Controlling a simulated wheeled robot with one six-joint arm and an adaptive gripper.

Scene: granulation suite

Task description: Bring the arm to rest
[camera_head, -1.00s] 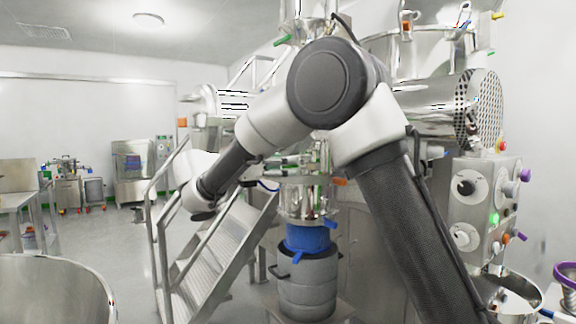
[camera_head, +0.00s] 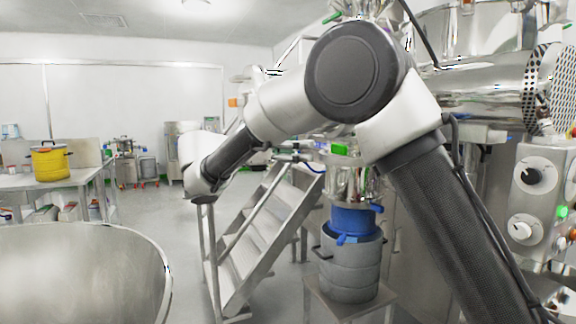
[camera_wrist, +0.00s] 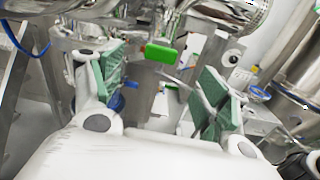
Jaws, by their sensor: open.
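My arm crosses the head view, bent at a large dark elbow joint, with its forearm reaching down and left. The gripper itself cannot be made out in the head view. In the wrist view my gripper (camera_wrist: 160,98) is open, its two green-padded fingers wide apart. Nothing is held between them. Behind the fingers a green part (camera_wrist: 160,53) shows on the steel equipment, apart from the pads.
Metal stairs (camera_head: 262,235) stand left of a steel drum (camera_head: 350,265) with a blue collar (camera_head: 353,219). A large steel bowl (camera_head: 85,275) fills the lower left. A yellow pot (camera_head: 50,162) stands on a table (camera_head: 90,176). Floor between bowl and stairs is clear.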

